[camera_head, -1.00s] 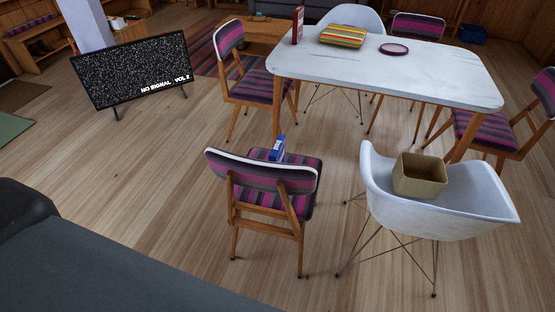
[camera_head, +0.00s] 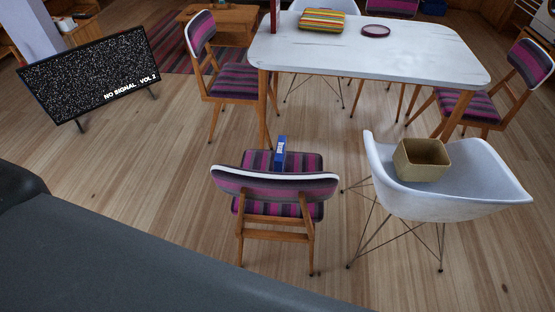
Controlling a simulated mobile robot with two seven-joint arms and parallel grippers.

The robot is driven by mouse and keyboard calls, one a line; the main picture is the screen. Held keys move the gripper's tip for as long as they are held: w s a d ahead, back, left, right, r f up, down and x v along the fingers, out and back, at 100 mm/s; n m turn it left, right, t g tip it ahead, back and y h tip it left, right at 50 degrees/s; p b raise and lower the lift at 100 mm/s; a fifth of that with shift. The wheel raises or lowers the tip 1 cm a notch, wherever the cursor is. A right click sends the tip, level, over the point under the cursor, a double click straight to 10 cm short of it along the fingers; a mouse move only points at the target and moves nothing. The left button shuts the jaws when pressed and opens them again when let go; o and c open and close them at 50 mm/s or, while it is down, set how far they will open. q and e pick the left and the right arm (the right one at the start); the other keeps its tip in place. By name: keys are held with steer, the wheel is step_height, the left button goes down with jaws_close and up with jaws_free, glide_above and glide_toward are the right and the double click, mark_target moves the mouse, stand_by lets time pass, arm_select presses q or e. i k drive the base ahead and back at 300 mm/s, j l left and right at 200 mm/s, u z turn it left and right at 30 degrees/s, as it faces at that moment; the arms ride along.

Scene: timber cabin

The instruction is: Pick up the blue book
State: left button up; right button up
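A blue book (camera_head: 281,152) stands upright on the seat of a striped purple chair (camera_head: 274,186) in the middle of the view. Its narrow side with a white label faces me. The chair's backrest is turned toward me and hides part of the seat. Neither of my grippers shows in the head view.
A white table (camera_head: 370,52) stands behind the chair, with a red book (camera_head: 274,16), a striped case (camera_head: 322,20) and a dark plate (camera_head: 376,31). A white armchair (camera_head: 450,199) holding a tan box (camera_head: 421,160) is at right. A screen (camera_head: 90,75) stands at left. Floor between is clear.

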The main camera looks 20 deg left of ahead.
mark_target(279, 162)
steer(key=j+z, duration=0.4)
steer(key=j, duration=1)
